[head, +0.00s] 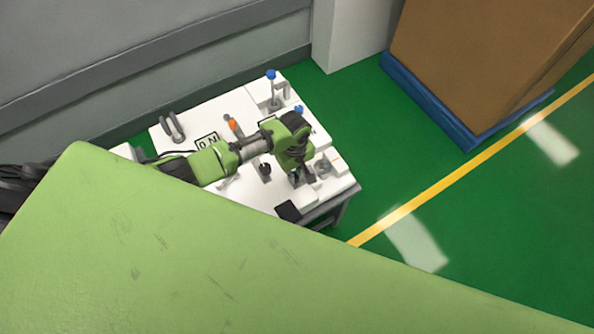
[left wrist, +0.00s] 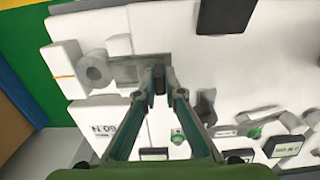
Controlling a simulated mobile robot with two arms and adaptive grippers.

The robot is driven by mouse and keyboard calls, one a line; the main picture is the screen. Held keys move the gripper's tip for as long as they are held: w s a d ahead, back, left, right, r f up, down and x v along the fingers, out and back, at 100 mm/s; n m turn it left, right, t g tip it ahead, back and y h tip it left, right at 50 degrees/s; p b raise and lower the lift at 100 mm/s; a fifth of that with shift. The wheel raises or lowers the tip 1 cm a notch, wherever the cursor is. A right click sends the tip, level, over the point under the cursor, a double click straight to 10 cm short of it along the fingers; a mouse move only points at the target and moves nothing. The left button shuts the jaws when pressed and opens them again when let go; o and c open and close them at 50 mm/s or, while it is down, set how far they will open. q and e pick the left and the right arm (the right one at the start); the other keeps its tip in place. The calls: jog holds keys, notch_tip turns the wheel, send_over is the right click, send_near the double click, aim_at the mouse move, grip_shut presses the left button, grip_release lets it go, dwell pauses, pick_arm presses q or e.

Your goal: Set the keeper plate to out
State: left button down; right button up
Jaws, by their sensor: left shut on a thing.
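My left gripper (head: 305,176) reaches down over the right end of a white-topped cart (head: 175,136). In the left wrist view the fingertips (left wrist: 161,78) are close together on a small dark upright piece, which I take to be the keeper plate's tab. This piece stands at the end of a flat grey plate (left wrist: 126,72), which looks like the keeper plate in its recess. The fingers hide part of the tab, and I cannot read which position the plate is in. My right gripper is in neither view.
A grey round socket (left wrist: 95,70) stands beside the plate. A black pad (head: 288,210) lies at the cart's front edge. A black-knobbed lever (head: 265,169), an orange-tipped part (head: 233,125) and a blue-topped post (head: 271,76) stand nearby. A large brown box (head: 490,60) stands right.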

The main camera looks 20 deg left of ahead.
pick_arm(q)
jog(key=shift+a, duration=0.3)
jog(key=c, duration=2.1)
grip_release()
jog(key=shift+s, duration=0.1)
jog(key=shift+c, duration=0.2)
jog(key=shift+s, duration=0.1)
jog(key=shift+d, duration=0.1)
jog(key=shift+r, duration=0.6)
notch_tip(320, 180, up, 11)
jog(key=shift+f, duration=0.1)
